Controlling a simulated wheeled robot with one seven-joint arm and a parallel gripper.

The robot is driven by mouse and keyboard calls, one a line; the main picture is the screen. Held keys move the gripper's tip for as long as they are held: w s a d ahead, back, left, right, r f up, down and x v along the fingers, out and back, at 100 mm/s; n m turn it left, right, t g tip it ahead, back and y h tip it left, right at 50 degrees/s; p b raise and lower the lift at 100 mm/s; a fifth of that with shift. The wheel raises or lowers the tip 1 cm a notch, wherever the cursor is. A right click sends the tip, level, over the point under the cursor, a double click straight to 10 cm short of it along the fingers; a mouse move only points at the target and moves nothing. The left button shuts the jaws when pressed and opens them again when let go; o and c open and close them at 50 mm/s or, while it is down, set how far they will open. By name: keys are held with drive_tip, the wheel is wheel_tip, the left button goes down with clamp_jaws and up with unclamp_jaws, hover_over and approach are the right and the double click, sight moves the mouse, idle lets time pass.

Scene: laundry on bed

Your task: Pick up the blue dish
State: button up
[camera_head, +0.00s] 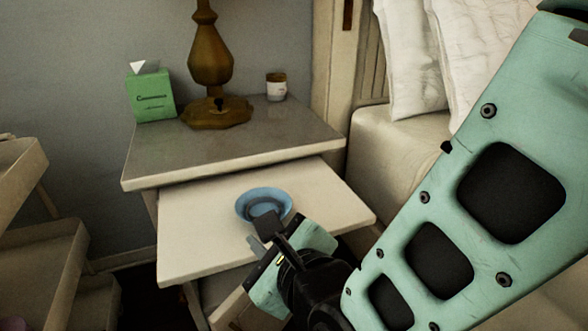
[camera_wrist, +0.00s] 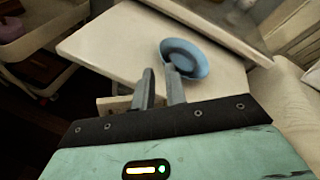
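The blue dish (camera_head: 250,206) is a round, shallow dish lying upright on a pale pull-out surface (camera_head: 195,245) of the nightstand. In the wrist view the dish (camera_wrist: 195,61) sits just beyond my right-hand finger, which covers a little of its near left edge. My gripper (camera_head: 263,228) reaches in from the lower right, with its fingers at the dish's near rim. In the wrist view my gripper (camera_wrist: 160,70) shows two fingers apart with a narrow, empty gap. I cannot tell whether a finger touches the dish.
The nightstand top (camera_head: 235,140) overhangs behind the dish and carries a lamp (camera_head: 210,60), a green tissue box (camera_head: 152,95) and a small jar (camera_head: 276,87). The bed (camera_head: 390,150) is at right. A shelved cart (camera_head: 40,240) stands at left. The pull-out surface is otherwise clear.

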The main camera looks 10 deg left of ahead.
sight(241, 215)
drive_tip(key=b+x, duration=0.1)
drive_tip(key=x, duration=0.8)
drive_tip(key=shift+w+d+b, duration=0.1)
drive_tip(key=shift+b, duration=0.3)
clamp_jaws()
drive_tip(key=shift+r, duration=0.1)
